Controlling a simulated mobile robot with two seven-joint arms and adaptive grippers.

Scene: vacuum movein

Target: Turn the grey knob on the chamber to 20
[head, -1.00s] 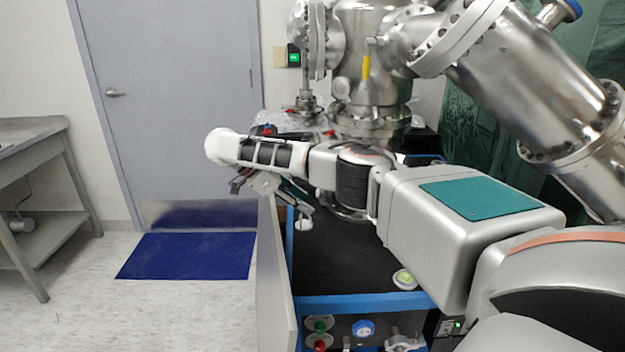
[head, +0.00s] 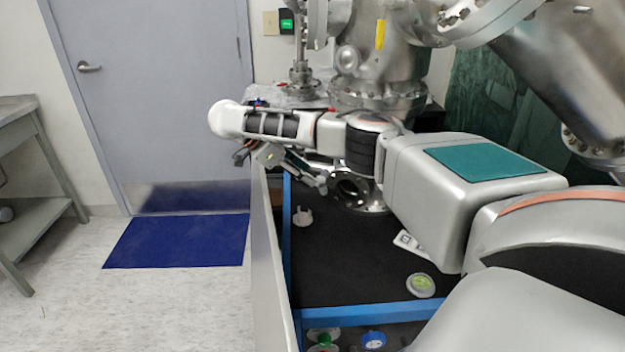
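The steel chamber (head: 385,75) stands at the top centre, with thick flanged pipes at the upper right. A round grey knob-like part (head: 349,59) sits on its front, left of a yellow strip (head: 380,34). I cannot read any scale or number on it. My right arm comes in from the right, in front of the chamber's lower part. My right gripper (head: 285,165) hangs below its white wrist, well below and left of that part and apart from it. It seems to hold nothing, but its finger opening is unclear. My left gripper is out of view.
A black shelf (head: 345,265) with a blue frame (head: 380,314) lies below the arm. Floor around the blue mat (head: 178,241) is clear.

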